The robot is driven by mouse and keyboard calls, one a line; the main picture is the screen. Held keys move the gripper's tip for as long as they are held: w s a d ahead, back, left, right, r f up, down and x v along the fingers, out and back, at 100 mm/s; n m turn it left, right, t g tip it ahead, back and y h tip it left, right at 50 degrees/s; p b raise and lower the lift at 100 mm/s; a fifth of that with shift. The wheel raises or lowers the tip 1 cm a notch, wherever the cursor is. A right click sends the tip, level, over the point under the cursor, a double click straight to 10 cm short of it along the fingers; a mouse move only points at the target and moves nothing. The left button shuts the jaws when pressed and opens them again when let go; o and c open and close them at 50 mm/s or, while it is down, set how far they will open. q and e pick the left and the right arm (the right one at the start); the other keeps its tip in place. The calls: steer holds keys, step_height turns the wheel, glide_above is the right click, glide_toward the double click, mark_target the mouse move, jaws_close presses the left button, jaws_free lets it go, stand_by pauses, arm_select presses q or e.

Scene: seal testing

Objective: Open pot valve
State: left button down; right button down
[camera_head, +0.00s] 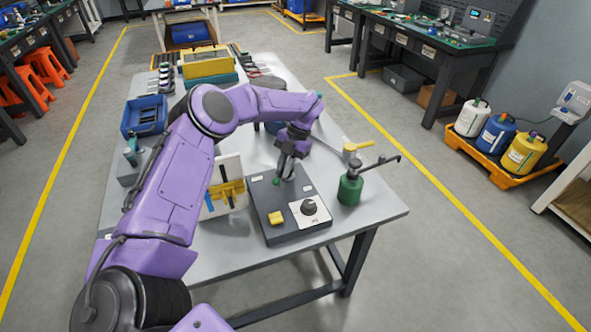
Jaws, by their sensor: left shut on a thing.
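My left gripper (287,168) points down over the back part of a dark grey control box (285,232) on the table. It is shut on a small grey part at the top of the box, mostly hidden by the fingers; I cannot tell exactly what it is. The box also has a green button (276,182), a yellow block (276,218) and a black knob (309,206) on a white dial plate. A white fitting with a yellow handle (357,145) stands behind and to the right. I cannot tell which part is the pot valve. My right gripper is not in view.
A blue bin (144,117) and a yellow case (206,63) lie further back. The table's front right corner is clear.

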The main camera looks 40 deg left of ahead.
arm_select(q)
steer(key=n+b, duration=0.1)
steer(key=n+h+b, duration=0.1)
steer(key=shift+w+d+f+n, duration=0.15)
steer(key=shift+w+d+n, duration=0.1)
steer(key=shift+n, duration=0.15)
steer(key=n+b, duration=0.1)
steer(key=n+h+b, duration=0.1)
steer(key=n+b, duration=0.1)
steer(key=shift+w+d+n+h, duration=0.25)
steer(key=shift+n+h, duration=0.05)
steer(key=n+b, duration=0.1)
steer(key=n+h+b, duration=0.1)
steer(key=shift+w+d+b, duration=0.15)
steer(key=shift+w+b, duration=0.1)
steer(key=shift+b, duration=0.05)
steer(key=shift+w+r+n+t+b, duration=0.1)
steer(key=shift+r+n+t+b, duration=0.25)
steer(key=shift+n, duration=0.25)
steer(key=c, duration=1.3)
jaws_free()
steer(key=shift+o, duration=0.9)
steer(key=shift+d+f, duration=0.1)
